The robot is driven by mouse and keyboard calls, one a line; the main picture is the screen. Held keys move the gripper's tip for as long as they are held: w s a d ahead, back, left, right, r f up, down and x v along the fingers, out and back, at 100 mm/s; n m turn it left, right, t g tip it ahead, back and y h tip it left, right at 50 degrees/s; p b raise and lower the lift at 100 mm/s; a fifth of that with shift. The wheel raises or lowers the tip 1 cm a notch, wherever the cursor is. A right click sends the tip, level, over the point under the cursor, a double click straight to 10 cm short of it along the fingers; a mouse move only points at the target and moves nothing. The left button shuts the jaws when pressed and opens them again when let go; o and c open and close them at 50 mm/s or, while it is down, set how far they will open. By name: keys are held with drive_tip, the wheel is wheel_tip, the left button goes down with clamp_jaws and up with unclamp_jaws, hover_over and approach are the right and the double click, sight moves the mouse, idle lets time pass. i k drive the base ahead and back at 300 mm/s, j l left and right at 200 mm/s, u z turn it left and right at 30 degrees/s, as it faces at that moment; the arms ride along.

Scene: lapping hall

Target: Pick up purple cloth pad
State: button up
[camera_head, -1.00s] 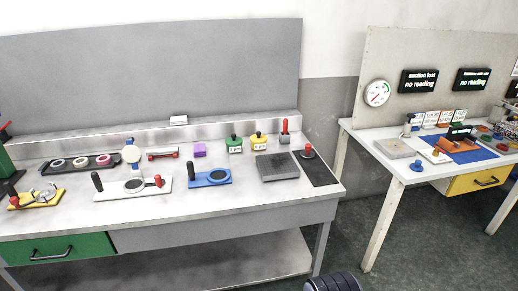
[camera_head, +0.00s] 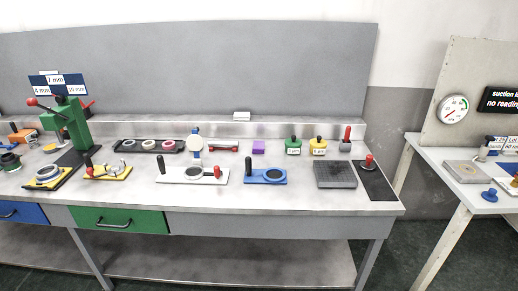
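The purple cloth pad (camera_head: 258,147) is a small purple block lying toward the back of the long grey bench (camera_head: 300,205). It sits between a red-and-dark bar fixture (camera_head: 223,147) on its left and a green-capped bottle (camera_head: 293,146) on its right. The blue fixture (camera_head: 265,177) with a round opening lies in front of it. Nothing covers the pad. My gripper is not in view.
A dark square plate (camera_head: 335,175) and a red-knobbed piece (camera_head: 369,162) on a black mat are at the bench's right end. A green press (camera_head: 72,125) stands at left. A second table (camera_head: 450,180) stands right, with floor between. A low shelf runs under the bench.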

sight(258, 147)
drive_tip(key=i+u, duration=0.25)
drive_tip(key=i, duration=0.3)
drive_tip(key=i+u, duration=0.25)
drive_tip(key=i, duration=0.3)
drive_tip(key=i+l+u, duration=0.25)
drive_tip(key=i, duration=0.25)
